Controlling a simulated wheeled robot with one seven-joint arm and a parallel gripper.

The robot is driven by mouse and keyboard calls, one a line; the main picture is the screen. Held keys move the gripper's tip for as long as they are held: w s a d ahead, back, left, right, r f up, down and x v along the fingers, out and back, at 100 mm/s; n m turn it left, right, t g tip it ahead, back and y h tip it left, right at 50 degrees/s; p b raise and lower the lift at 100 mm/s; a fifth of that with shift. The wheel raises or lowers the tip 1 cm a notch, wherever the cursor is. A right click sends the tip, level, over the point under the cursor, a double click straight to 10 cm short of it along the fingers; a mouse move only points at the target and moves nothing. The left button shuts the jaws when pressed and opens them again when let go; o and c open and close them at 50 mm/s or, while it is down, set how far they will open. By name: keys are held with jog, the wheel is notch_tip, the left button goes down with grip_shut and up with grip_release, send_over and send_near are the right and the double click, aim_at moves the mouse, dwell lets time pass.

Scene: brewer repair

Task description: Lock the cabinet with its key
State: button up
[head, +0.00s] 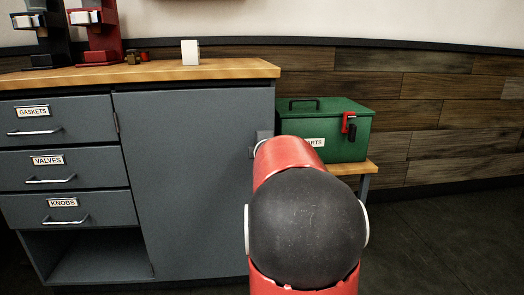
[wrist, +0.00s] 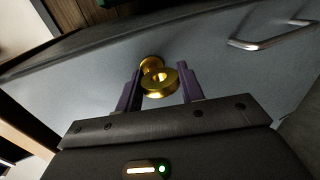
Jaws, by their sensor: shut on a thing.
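The grey cabinet door (head: 195,180) is closed under the wooden worktop. My gripper (wrist: 161,84) shows in the wrist view, with its two purple fingers on either side of the brass key (wrist: 159,90), shut on it. The key's round, ring-like head faces the camera. Right behind it is a round brass lock (wrist: 151,63) on the grey cabinet face. The key's shaft is hidden, so I cannot tell how deep it sits in the lock. A metal handle (wrist: 268,37) is on the same face to the right. In the head view my arm hides the gripper, key and lock.
Drawers labelled gaskets, valves and knobs (head: 66,162) are left of the door. A green parts box (head: 325,130) with a red latch stands on a low wooden bench (head: 357,168) at right. Brewers (head: 95,32) and a white box (head: 190,52) stand on the worktop (head: 235,69). The floor at right is clear.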

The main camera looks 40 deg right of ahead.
jog(key=o, duration=1)
jog(key=p+v, duration=0.1)
jog(key=v, duration=0.6)
jog(key=shift+s+a, duration=0.2)
jog(key=shift+s, duration=0.15)
